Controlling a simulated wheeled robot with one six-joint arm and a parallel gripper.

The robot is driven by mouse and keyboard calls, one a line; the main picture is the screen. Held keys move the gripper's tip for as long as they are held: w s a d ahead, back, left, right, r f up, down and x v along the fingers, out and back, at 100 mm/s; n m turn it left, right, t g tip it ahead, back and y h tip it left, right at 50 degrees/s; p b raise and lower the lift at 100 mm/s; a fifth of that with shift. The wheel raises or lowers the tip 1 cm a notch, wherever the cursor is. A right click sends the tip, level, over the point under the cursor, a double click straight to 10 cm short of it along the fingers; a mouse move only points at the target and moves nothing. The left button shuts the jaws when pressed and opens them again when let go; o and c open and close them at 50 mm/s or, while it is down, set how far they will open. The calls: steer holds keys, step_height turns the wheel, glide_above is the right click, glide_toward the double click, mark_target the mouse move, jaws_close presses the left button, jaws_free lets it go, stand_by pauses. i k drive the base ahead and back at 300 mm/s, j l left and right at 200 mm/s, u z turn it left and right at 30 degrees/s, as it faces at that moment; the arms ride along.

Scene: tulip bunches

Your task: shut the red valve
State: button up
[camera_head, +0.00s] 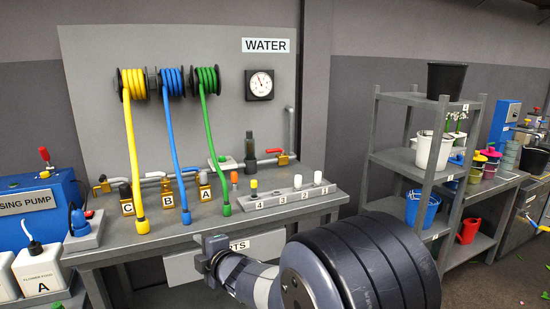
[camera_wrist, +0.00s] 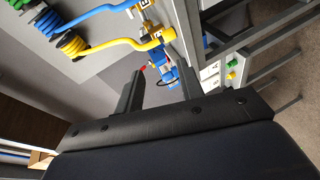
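The red valve (camera_head: 275,151) sits at the right back of the grey water bench, on a short pipe with a brass body. Its red handle looks roughly in line with the pipe, but it is small in the head view. My arm's end is low in front of the bench, well apart from this valve. In the wrist view my gripper (camera_wrist: 160,88) has its two dark fingers spread with nothing held between them. The red valve cannot be made out in the wrist view.
Yellow, blue and green hoses (camera_head: 170,150) hang before the valve's left side. A dark upright fitting (camera_head: 250,150) stands just left of it. A numbered rail (camera_head: 285,198) lies in front. A blue pump (camera_head: 42,205) is far left, shelves (camera_head: 400,160) right.

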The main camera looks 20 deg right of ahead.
mark_target(277, 150)
steer(key=i+l+z, duration=0.15)
steer(key=z, duration=1.15)
steer(key=i+z, duration=0.1)
steer(key=i, duration=1.95)
steer(key=i+u, duration=0.15)
steer(key=u, duration=0.35)
steer(key=i+u, duration=0.1)
steer(key=u, duration=0.35)
steer(key=i+l+u, duration=0.1)
steer(key=u, duration=0.4)
steer(key=l, duration=0.1)
